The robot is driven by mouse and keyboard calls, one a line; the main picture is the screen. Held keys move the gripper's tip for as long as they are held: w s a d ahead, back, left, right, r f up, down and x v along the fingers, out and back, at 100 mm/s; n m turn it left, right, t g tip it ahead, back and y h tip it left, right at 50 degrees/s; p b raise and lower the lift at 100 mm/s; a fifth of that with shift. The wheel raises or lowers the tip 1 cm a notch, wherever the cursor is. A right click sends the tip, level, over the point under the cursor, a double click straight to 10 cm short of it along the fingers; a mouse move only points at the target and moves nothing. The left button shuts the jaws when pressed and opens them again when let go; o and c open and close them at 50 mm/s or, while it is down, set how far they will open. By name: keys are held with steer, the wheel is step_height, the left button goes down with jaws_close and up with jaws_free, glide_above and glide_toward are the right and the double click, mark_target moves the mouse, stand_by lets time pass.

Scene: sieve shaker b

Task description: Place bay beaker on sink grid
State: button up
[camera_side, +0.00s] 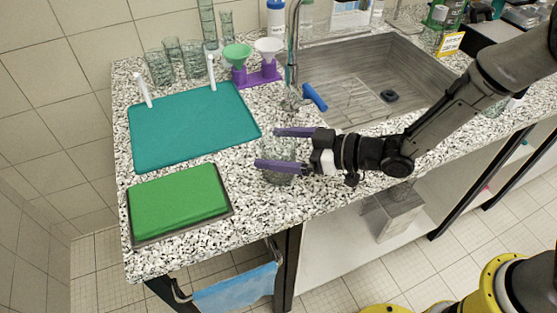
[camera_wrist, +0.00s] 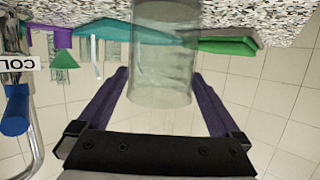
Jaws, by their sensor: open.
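A clear glass beaker (camera_side: 280,178) stands upright on the speckled counter, in front of the sink. It also shows in the wrist view (camera_wrist: 162,55), which is upside down. My gripper (camera_side: 270,149) is open, with its purple fingers on either side of the beaker. In the wrist view a gap shows between the beaker and each finger, so I see no grip. The grey sink (camera_side: 345,62) lies behind and to the right, with a dark drain. Thin lines show on its floor; I cannot clearly make out a separate grid.
A teal mat (camera_side: 190,130) with white pegs and a green pad on a tray (camera_side: 180,200) lie to the left. Glassware (camera_side: 160,66) and a purple funnel stand (camera_side: 258,80) are at the back. The faucet (camera_side: 292,50) and a blue handle (camera_side: 315,97) edge the sink.

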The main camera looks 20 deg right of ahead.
steer(key=c, duration=1.5)
